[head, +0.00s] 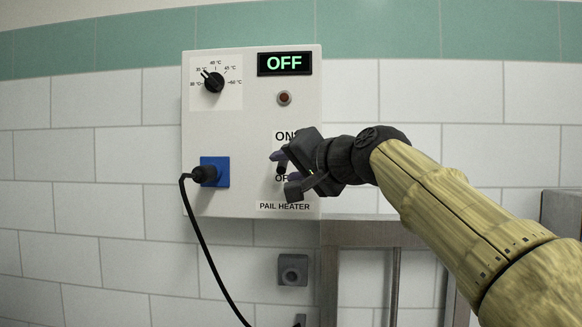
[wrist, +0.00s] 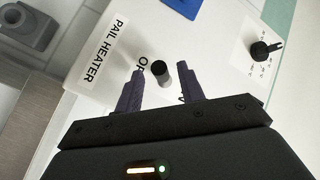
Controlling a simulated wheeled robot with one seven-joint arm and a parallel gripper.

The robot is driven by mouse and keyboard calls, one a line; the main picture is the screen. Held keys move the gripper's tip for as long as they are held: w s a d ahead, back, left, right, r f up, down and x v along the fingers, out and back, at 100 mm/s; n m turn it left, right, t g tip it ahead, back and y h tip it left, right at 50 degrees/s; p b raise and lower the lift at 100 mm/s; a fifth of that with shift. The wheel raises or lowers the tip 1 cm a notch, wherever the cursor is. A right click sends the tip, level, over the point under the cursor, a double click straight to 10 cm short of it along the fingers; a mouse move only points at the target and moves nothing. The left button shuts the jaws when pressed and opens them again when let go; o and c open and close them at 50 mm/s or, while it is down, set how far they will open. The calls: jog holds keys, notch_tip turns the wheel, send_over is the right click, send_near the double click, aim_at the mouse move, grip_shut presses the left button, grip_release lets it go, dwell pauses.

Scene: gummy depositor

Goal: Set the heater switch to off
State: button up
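The heater panel (head: 240,130) is a light box on the tiled wall, marked "PAIL HEATER". Its display (head: 285,63) reads OFF in green. The black switch lever (head: 282,168) sits between the ON and OFF labels, partly covered by my gripper in the head view. In the wrist view the lever (wrist: 160,70) points toward the camera, beside the partly hidden OFF label. My gripper (head: 283,171) is open, with its fingers (wrist: 160,92) spread on either side of the lever. Gaps show between the lever and both fingers; contact is not visible.
The panel also has a black temperature dial (head: 213,82), a dark red lamp (head: 284,98) and a blue socket (head: 221,172) with a black plug and cable hanging down. A grey wall fitting (head: 293,270) and a metal frame (head: 370,232) are below.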

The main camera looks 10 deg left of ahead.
jog(key=shift+s, duration=0.1)
jog(key=b+v, duration=0.5)
jog(key=v, duration=1.2)
jog(key=shift+d, duration=0.2)
jog(key=w+d+f+m+g+h+p, duration=0.1)
jog(key=w+d+f+m+h+p, duration=0.25)
jog(key=w+f, duration=0.65)
jog(key=d+f+g+h+p, duration=0.2)
jog(key=f, duration=0.8)
jog(key=d+f+g+h+p, duration=0.1)
jog(key=d+f+h, duration=0.15)
jog(key=f, duration=0.65)
jog(key=s+d+f+n+g+h+p, duration=0.1)
jog(key=s+d+f+n+g+p, duration=0.1)
jog(key=s+f, duration=0.6)
jog(key=s+d+f+n+g+h+p, duration=0.2)
jog(key=s+f, duration=0.7)
jog(key=f, duration=0.5)
jog(key=shift+s+d+f+g+p, duration=0.2)
jog(key=shift+d+g+p, duration=0.4)
jog(key=shift+g, duration=0.2)
